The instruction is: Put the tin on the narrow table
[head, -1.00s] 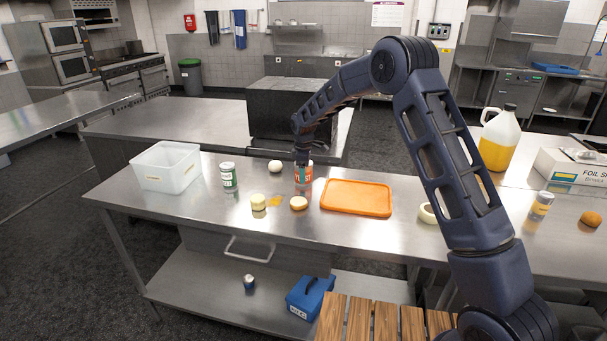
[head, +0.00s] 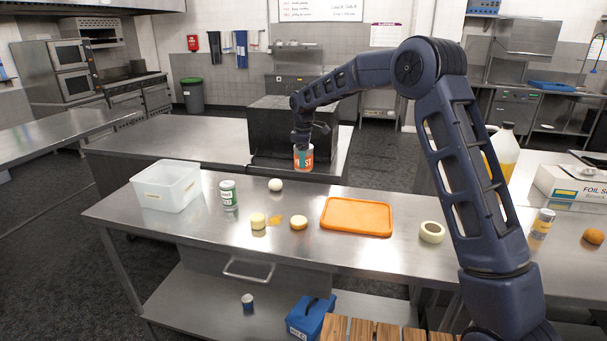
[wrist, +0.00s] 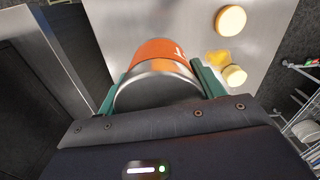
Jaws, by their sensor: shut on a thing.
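My gripper (head: 302,146) is shut on an orange-red tin (head: 303,159) with white lettering and holds it in the air above the back of the near steel table (head: 185,220). In the wrist view the tin (wrist: 160,52) sits between the two green fingers, its bare metal end towards the camera. A green and white tin (head: 229,195) stands upright on the near table. Another steel table (head: 190,137) stands behind it, with a dark box-like unit on it. I cannot tell which table is the narrow one.
The near table holds a clear plastic tub (head: 167,187), an orange tray (head: 357,216), a white ball-like item (head: 275,184), two pale round items (head: 299,222), a tape-like ring (head: 432,232) and a small can (head: 543,223). A yellow-filled jug (head: 506,152) stands at right.

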